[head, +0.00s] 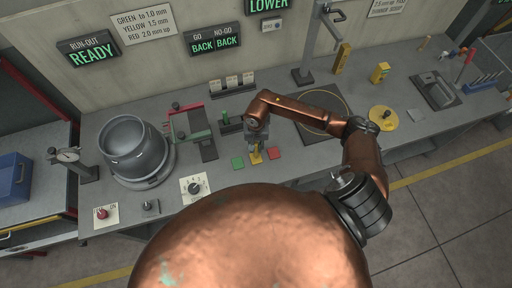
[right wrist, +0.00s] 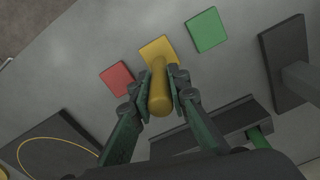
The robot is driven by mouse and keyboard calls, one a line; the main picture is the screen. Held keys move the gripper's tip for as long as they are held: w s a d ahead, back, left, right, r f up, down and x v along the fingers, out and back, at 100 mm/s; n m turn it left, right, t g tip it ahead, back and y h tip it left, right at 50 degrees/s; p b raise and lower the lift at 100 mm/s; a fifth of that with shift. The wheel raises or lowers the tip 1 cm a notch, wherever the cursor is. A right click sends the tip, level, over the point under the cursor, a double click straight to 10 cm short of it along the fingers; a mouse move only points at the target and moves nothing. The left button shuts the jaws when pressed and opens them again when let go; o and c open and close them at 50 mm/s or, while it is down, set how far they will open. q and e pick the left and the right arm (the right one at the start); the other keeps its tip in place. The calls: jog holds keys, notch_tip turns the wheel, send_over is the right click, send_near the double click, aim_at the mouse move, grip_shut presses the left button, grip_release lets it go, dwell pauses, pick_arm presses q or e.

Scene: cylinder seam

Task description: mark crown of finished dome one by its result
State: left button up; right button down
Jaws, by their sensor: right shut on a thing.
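My right gripper (head: 257,146) is low over the bench. In the right wrist view, its two fingers (right wrist: 160,92) are shut on a yellow stick (right wrist: 160,95). The stick's far end overlaps the yellow pad (right wrist: 157,48); I cannot tell whether it touches. A red pad (right wrist: 117,78) and a green pad (right wrist: 206,30) lie on either side. A rounded grey metal piece (head: 133,148), possibly the dome, sits on a round base at the bench's left. My left gripper is not in view.
A dial gauge on a stand (head: 68,156) is left of the grey piece. A red-and-green gauge frame (head: 190,125) stands between it and the pads. A sign (head: 143,24) reads green to 1.0 mm, yellow 1.5 mm, red 2.0 mm up. Another sign (head: 92,48) reads run-out ready.

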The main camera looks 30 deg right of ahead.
aim_at(256, 143)
jog(key=shift+s+f+b, duration=0.1)
jog(key=shift+f+b, duration=0.05)
jog(key=shift+b, duration=0.3)
dwell(1.6)
jog(key=shift+r+p, duration=1.15)
jog(key=shift+r, duration=2.45)
